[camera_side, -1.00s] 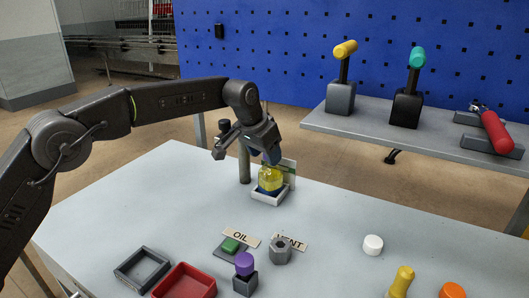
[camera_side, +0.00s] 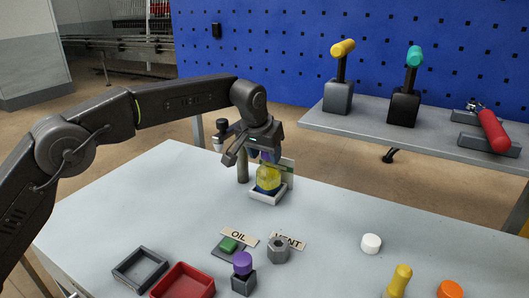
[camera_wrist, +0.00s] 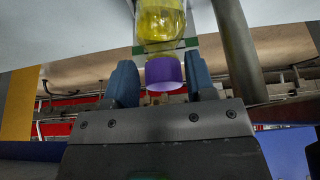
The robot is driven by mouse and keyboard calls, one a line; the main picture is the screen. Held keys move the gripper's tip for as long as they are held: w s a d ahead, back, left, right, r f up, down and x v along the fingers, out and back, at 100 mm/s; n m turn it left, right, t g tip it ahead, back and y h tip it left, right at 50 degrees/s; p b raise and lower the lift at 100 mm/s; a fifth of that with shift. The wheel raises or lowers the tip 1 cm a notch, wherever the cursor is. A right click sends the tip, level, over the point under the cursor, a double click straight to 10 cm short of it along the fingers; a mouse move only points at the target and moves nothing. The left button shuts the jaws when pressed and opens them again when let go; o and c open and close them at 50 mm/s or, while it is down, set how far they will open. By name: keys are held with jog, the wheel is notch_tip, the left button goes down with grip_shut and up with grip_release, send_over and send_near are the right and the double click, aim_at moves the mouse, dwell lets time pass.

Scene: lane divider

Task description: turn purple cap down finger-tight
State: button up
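A clear bottle (camera_side: 268,178) with yellow contents sits in a white square holder (camera_side: 267,196) on the table. It also shows at the top of the wrist view (camera_wrist: 160,20). A purple cap (camera_wrist: 164,72) is at the bottle's end, between the two blue fingers of my gripper (camera_wrist: 163,78). A gap shows on the cap's left; on its right the finger is close, and I cannot tell whether it touches. My gripper looks open around the cap. In the side view my gripper (camera_side: 260,152) is over the bottle and hides most of the cap.
A dark post (camera_side: 243,166) stands close behind the bottle. A white cap (camera_side: 371,243) lies to the right.

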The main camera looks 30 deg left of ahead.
jog(key=c, duration=0.4)
jog(key=shift+o, duration=0.2)
jog(key=shift+a+m+h, duration=0.15)
jog(key=shift+m+h, duration=0.15)
jog(key=shift+m, duration=0.6)
jog(key=shift+a+m+h, duration=0.2)
jog(key=shift+m+h, duration=0.1)
jog(key=shift+m, duration=0.4)
jog(key=shift+w+a+m+h, duration=0.15)
jog(key=shift+m+h, duration=0.25)
jog(key=shift+m, duration=0.6)
jog(key=shift+g, duration=0.3)
